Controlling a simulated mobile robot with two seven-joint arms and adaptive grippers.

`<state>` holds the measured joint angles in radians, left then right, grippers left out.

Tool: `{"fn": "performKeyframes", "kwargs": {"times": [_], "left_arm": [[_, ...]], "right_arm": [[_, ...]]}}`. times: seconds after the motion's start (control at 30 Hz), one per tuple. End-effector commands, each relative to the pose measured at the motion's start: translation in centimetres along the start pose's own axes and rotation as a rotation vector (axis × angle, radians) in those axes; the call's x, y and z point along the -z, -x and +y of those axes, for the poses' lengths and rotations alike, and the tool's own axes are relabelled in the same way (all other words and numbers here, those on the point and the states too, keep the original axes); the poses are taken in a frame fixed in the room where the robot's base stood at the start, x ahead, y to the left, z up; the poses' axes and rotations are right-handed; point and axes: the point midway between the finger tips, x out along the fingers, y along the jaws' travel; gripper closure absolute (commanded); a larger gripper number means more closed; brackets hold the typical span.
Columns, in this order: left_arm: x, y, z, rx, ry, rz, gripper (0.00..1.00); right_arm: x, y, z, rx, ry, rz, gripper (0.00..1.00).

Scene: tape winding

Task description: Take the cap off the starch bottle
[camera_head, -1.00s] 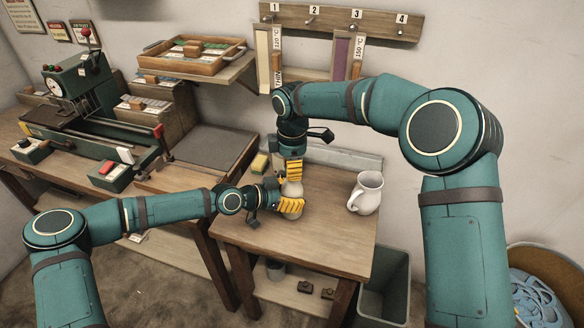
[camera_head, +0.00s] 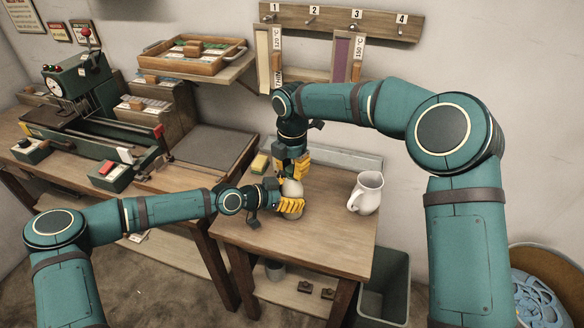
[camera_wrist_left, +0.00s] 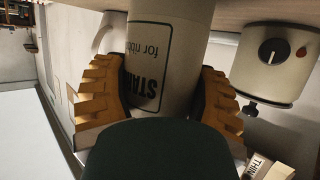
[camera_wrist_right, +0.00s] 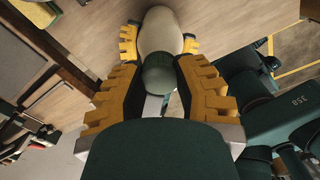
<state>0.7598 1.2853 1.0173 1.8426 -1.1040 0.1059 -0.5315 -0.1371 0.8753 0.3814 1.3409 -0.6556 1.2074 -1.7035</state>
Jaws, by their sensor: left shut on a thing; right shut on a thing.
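The starch bottle (camera_head: 292,187) is pale and stands near the middle of the small wooden table. Its label shows upside down in the left wrist view (camera_wrist_left: 150,60). My left gripper (camera_head: 291,206) is shut around the bottle's body from the left. My right gripper (camera_head: 297,166) is above the bottle, pointing down, shut on the dark green cap (camera_wrist_right: 160,74). In the right wrist view the cap lies between its fingers, with the pale bottle (camera_wrist_right: 160,33) beyond it. I cannot tell whether the cap still touches the bottle's neck.
A white mug (camera_head: 367,193) stands to the right on the table (camera_head: 330,240). A grey bin (camera_head: 384,285) stands on the floor right of the table. A pot with a knob (camera_wrist_left: 277,62) shows in the left wrist view.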

Motion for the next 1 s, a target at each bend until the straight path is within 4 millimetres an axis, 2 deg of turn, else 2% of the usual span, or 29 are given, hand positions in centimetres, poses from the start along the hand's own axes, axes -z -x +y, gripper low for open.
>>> {"fn": "performKeyframes", "kwargs": {"times": [1.0], "left_arm": [[0.1,0.0,0.0,0.001,-0.001,0.002,1.00]], "right_arm": [[0.0,2.2,0.0,0.000,-0.001,0.000,1.00]]}}
